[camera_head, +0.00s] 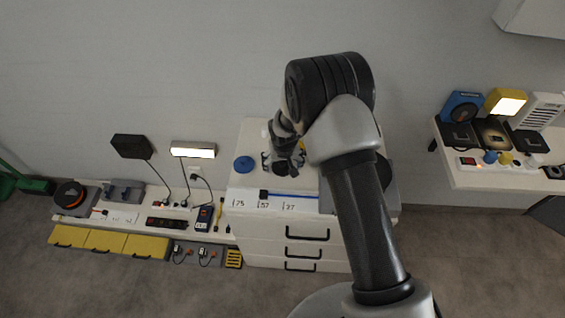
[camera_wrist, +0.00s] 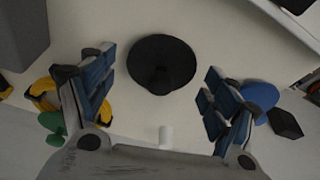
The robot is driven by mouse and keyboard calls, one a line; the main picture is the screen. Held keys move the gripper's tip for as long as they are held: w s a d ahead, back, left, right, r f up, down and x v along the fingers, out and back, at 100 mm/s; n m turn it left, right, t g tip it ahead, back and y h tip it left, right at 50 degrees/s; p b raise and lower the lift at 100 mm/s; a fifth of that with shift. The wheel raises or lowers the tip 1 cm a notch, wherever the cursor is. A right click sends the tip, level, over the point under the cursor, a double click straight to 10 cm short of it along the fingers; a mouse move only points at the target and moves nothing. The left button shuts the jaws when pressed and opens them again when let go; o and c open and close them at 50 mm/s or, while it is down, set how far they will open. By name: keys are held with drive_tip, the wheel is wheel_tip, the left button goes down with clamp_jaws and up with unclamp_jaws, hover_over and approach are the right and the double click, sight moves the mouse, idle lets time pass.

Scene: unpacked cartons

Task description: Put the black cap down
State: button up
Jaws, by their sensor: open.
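The black cap (camera_wrist: 161,62) is a round dark disc with a raised middle. In the wrist view it appears on the pale cabinet top (camera_wrist: 205,35), beyond and between my fingertips. My gripper (camera_wrist: 158,88) is open, with its blue-padded fingers spread to either side and a visible gap to the cap. In the head view my gripper (camera_head: 285,160) is over the white drawer cabinet (camera_head: 262,232), and the cap cannot be made out there.
A blue round piece (camera_wrist: 262,95) and a black block (camera_wrist: 285,123) are right of my gripper. Yellow parts (camera_wrist: 42,92) and a green piece (camera_wrist: 50,122) are left. A small white cylinder (camera_wrist: 166,136) is near the palm. A workbench (camera_head: 225,222) stands left of the cabinet.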

drive_tip(key=p+v, duration=0.3)
drive_tip(key=v, duration=0.9)
drive_tip(key=shift+r+p, duration=0.25)
drive_tip(key=shift+p, duration=0.05)
wheel_tip(320, 180, up, 12)
hover_over(284, 174)
drive_tip(key=s+d, duration=0.3)
drive_tip(key=d, duration=0.2)
drive_tip(key=s+d+r+m, duration=0.1)
drive_tip(key=s+d+r, duration=0.6)
drive_tip(key=r, duration=0.4)
drive_tip(key=s+d+r, duration=0.2)
drive_tip(key=s, duration=0.8)
drive_tip(key=s+d+r+t, duration=0.1)
drive_tip(key=s+d+r, duration=0.1)
drive_tip(key=s, duration=0.9)
drive_tip(key=shift+r+m+h, duration=0.3)
drive_tip(key=shift+r+m, duration=0.1)
drive_tip(key=shift+r, duration=0.2)
